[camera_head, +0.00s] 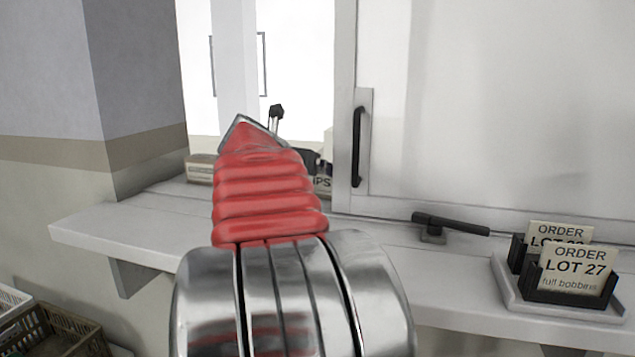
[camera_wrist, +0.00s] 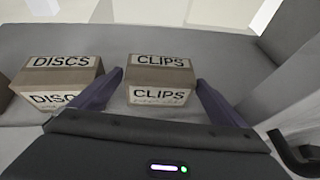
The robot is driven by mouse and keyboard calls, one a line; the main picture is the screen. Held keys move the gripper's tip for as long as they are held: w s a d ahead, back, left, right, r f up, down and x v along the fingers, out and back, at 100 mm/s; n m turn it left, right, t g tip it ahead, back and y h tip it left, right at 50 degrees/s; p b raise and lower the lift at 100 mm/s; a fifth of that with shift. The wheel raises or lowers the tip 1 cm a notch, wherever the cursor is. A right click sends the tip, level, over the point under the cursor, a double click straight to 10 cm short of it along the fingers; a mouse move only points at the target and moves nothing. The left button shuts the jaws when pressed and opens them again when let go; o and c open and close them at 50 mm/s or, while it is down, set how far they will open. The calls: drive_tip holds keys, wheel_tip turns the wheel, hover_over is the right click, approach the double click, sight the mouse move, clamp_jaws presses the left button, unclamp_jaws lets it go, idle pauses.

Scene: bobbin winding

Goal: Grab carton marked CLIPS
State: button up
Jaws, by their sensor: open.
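The carton marked CLIPS (camera_wrist: 160,78) is a small brown box with white labels on its top and front, standing on the shelf in the wrist view. My gripper (camera_wrist: 158,88) is open, with one finger on each side of this carton; I cannot tell whether they touch it. In the head view my red-sleeved arm hides most of the carton, and only the end of its label (camera_head: 322,183) shows to the right of the arm.
A carton marked DISCS (camera_wrist: 60,82) stands just left of my left finger. A white panel with a black handle (camera_head: 357,147) is right of the arm. A black lever (camera_head: 450,225) and order cards (camera_head: 572,270) are on the ledge (camera_head: 130,228). Crates (camera_head: 50,330) sit low at left.

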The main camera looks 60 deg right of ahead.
drive_tip(key=x, duration=0.4)
drive_tip(key=shift+d, duration=0.15)
idle(0.4)
drive_tip(key=c, duration=0.8)
